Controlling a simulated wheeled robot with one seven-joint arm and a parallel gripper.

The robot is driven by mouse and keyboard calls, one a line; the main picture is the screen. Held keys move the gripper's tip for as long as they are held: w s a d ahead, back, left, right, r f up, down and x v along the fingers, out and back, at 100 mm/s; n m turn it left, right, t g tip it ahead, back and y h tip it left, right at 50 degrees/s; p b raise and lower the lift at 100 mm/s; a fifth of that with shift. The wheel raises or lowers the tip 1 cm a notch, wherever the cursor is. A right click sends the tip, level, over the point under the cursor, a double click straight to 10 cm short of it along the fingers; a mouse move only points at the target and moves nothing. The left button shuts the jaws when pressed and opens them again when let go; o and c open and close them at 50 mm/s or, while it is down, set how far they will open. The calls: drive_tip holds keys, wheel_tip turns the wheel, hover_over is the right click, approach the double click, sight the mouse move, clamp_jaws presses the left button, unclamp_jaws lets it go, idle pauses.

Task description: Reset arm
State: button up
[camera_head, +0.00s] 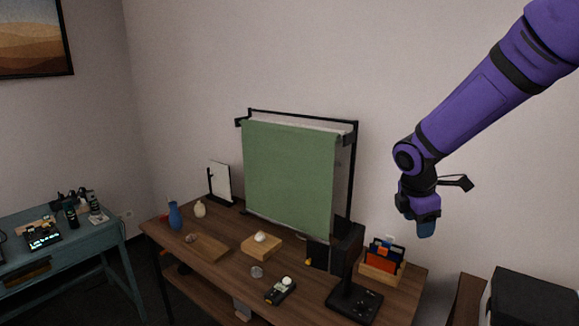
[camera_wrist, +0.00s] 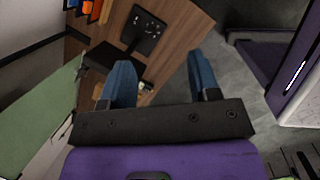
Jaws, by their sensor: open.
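My purple arm reaches in from the upper right of the head view. My gripper (camera_head: 426,228) hangs at its end, pointing down, above the right end of the table and apart from everything. In the wrist view my gripper (camera_wrist: 162,80) shows two blue fingers spread wide with nothing between them. Below and beyond them lie the table's wooden top (camera_wrist: 183,35) and the grey floor.
The brown table (camera_head: 215,272) bears a green backdrop (camera_head: 290,175), a blue vase (camera_head: 175,215), a wooden block (camera_head: 262,246), a black stand (camera_head: 345,270) and an organiser (camera_head: 382,265). A teal desk (camera_head: 75,247) stands left, a black box (camera_head: 530,300) right.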

drive_tip(key=s+r+m+t+y, duration=0.1)
drive_tip(key=s+r+m, duration=0.4)
drive_tip(key=s, duration=0.4)
drive_tip(key=s+r+m+t+y, duration=0.1)
drive_tip(key=s+r+m, duration=0.4)
drive_tip(key=s+m, duration=0.2)
drive_tip(key=s+d+r+m+t+y, duration=0.1)
drive_tip(key=s+r+m, duration=0.3)
drive_tip(key=s, duration=0.7)
drive_tip(key=m, duration=0.2)
drive_tip(key=shift+r+m, duration=0.4)
